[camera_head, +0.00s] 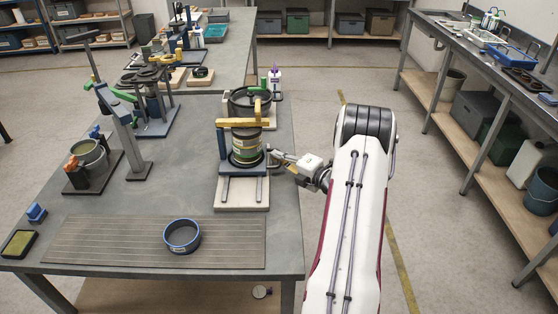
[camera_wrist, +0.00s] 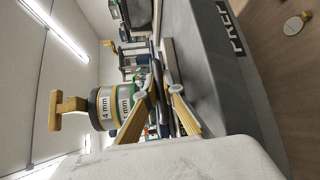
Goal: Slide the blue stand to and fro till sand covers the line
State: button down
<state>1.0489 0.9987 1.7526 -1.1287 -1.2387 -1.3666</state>
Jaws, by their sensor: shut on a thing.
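The blue stand (camera_head: 224,170) is on a pale base board with two dark rails on the near worktable. It carries a stack of round sieves (camera_head: 246,147) with a yellow clamp bar (camera_head: 243,122) across the top. The stack also shows sideways in the wrist view (camera_wrist: 104,108), with "4 mm" and another mm label on its rings. My gripper (camera_head: 275,158) reaches in from the right and is shut on the stand's right side. The exact grip is hard to make out in the wrist view (camera_wrist: 160,85). I cannot make out the sand or the line.
A loose blue-rimmed sieve (camera_head: 182,236) lies on the grooved mat (camera_head: 100,242) in front. A dark round pan (camera_head: 249,100) stands behind the stack. A lever frame (camera_head: 125,120) and a clamped pot (camera_head: 89,158) stand to the left. The table's right edge is close to the base board.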

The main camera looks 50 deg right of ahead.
jog(key=shift+w+d, duration=0.15)
jog(key=shift+d, duration=0.05)
jog(key=c, duration=2.2)
grip_release()
jog(key=shift+o, duration=0.2)
jog(key=s+r, duration=0.1)
jog(key=s, duration=1.1)
jog(key=shift+r, duration=0.4)
jog(key=shift+a, duration=0.1)
